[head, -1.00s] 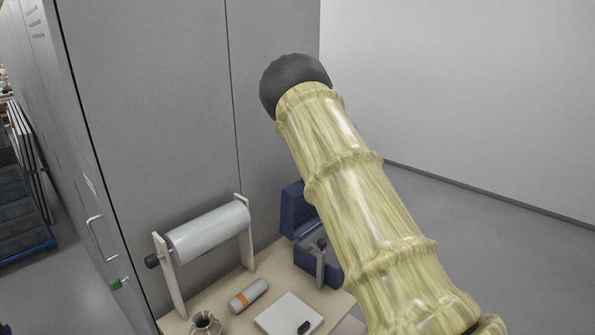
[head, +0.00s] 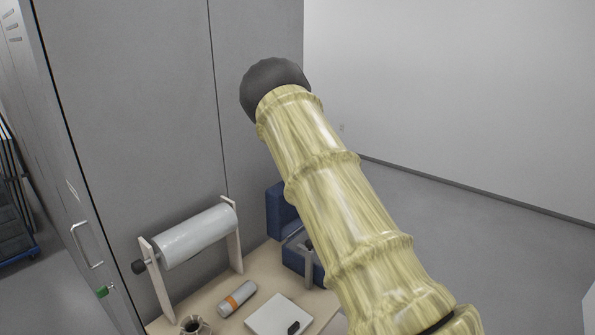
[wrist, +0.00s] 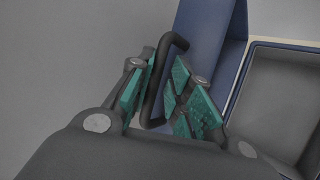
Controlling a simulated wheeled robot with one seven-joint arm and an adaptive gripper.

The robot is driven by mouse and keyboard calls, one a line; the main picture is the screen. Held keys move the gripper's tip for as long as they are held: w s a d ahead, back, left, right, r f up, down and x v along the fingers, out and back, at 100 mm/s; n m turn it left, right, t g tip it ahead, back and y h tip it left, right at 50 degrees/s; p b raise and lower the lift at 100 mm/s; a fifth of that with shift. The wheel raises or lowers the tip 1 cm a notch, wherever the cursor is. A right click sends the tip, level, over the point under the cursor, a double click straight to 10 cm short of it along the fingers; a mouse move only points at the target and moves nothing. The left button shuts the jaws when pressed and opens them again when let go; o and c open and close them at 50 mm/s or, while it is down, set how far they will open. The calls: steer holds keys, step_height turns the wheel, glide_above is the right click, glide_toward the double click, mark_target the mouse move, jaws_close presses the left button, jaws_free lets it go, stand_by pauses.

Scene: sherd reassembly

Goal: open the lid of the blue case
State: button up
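The blue case stands at the back right of the table in the head view, partly hidden behind my arm. Its lid (head: 279,211) stands up at the back, and its body (head: 294,262) sits in front. In the wrist view the blue lid (wrist: 210,35) is raised beside the grey, empty-looking interior (wrist: 283,105). A dark bar handle (wrist: 163,75) stands out on the lid's outer side. My gripper (wrist: 166,92), with teal pads, has its fingers apart, one on each side of the handle. I cannot tell whether a pad touches it. The head view does not clearly show the gripper.
A grey roll on a stand (head: 195,236), an orange-banded cylinder (head: 237,298), a white flat block with a dark item (head: 278,317) and a small jar (head: 194,325) are on the table. A grey cabinet wall (head: 130,110) rises behind. Open floor lies to the right.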

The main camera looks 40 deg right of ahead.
steer(key=v, duration=1.2)
steer(key=shift+d, duration=0.1)
